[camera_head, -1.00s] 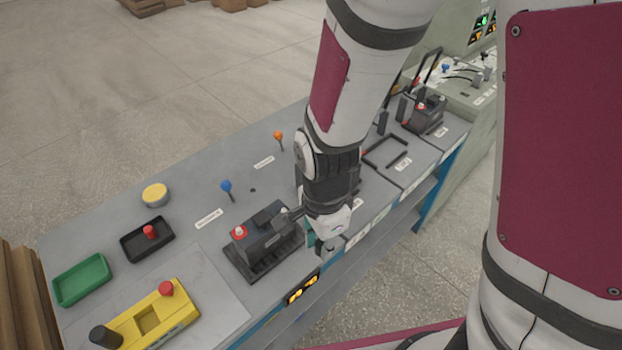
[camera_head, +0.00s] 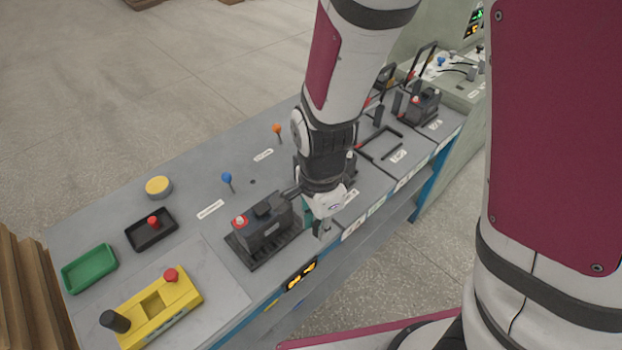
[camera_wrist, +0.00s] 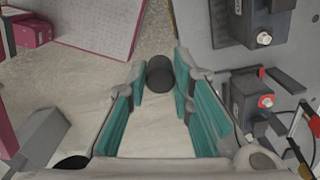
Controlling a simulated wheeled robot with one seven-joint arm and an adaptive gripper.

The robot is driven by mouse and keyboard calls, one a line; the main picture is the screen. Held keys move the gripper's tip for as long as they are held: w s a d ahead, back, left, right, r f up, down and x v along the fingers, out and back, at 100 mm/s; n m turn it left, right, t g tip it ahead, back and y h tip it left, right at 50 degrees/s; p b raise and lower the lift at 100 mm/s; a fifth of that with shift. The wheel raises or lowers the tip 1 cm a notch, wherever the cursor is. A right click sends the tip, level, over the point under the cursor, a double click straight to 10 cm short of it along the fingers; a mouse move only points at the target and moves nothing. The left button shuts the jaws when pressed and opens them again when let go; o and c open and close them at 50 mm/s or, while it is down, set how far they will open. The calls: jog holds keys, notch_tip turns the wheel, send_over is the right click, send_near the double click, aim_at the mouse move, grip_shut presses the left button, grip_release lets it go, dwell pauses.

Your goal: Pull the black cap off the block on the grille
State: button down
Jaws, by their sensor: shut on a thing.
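The dark block (camera_head: 265,225) sits on the black grille (camera_head: 262,252) in the head view, with a red cap (camera_head: 240,221) on its left end. Its right end is partly behind my wrist. In the wrist view a dark block (camera_wrist: 255,12) at the top right shows a bare silver post (camera_wrist: 264,38); this appears to be the same block. My gripper (camera_wrist: 160,88) is shut on the black cap (camera_wrist: 160,73), a short dark cylinder between the teal-padded fingers. The cap is apart from the block. In the head view my gripper (camera_head: 320,226) hangs by the bench's front edge.
Another block with a red cap (camera_wrist: 266,101) stands close on the right in the wrist view. A green tray (camera_head: 90,268), a black tray (camera_head: 132,236), a yellow box (camera_head: 180,315) and a blue-topped lever (camera_head: 227,178) are on the bench. Floor lies below the cap.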

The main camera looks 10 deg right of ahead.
jog(key=shift+r+p, duration=0.95)
jog(key=shift+r, duration=0.25)
